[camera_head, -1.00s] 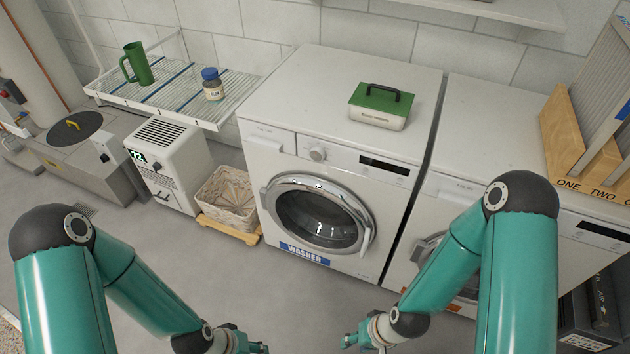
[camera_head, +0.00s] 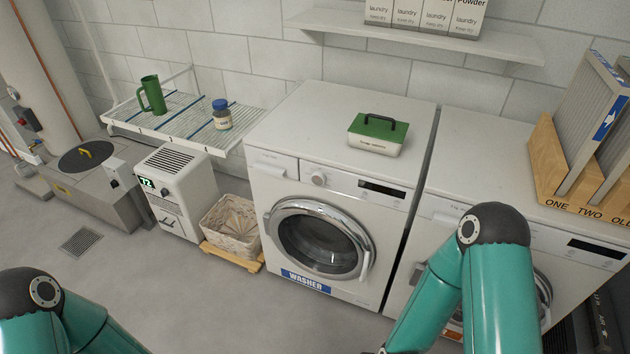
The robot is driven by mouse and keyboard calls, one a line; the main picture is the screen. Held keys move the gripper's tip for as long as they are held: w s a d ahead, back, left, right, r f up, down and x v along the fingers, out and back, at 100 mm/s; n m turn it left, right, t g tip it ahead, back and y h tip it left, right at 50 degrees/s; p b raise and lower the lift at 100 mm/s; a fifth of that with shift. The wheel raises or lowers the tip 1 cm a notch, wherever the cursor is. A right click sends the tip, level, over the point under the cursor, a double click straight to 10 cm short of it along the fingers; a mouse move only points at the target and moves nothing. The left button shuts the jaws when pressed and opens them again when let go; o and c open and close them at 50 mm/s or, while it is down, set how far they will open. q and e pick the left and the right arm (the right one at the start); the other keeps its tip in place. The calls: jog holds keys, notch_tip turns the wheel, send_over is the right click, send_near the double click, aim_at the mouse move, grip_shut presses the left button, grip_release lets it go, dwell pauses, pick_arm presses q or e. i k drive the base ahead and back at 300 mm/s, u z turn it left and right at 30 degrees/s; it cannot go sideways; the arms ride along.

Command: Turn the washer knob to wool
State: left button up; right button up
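The white washer (camera_head: 315,160) stands in the middle of the view, with a blue WASHER label (camera_head: 306,280) below its round door. Its round knob (camera_head: 318,179) is on the front panel, left of the dark display (camera_head: 382,188). The marks around the knob are too small to read, so I cannot tell its setting. My left and right grippers are both below the picture's lower edge. Only upper parts of my two teal arms show, at the lower left and lower right, apart from the knob.
A green-lidded box (camera_head: 378,136) sits on the washer. A second white machine (camera_head: 480,165) stands to its right, carrying a wooden rack (camera_head: 545,150). Left are a wicker basket (camera_head: 231,227), a white heater (camera_head: 176,190) and a wire rack (camera_head: 185,118). Floor before the washer is clear.

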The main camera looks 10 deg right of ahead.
aim_at(318, 178)
jog(key=u, duration=0.05)
jog(key=i, duration=1)
jog(key=z, duration=0.05)
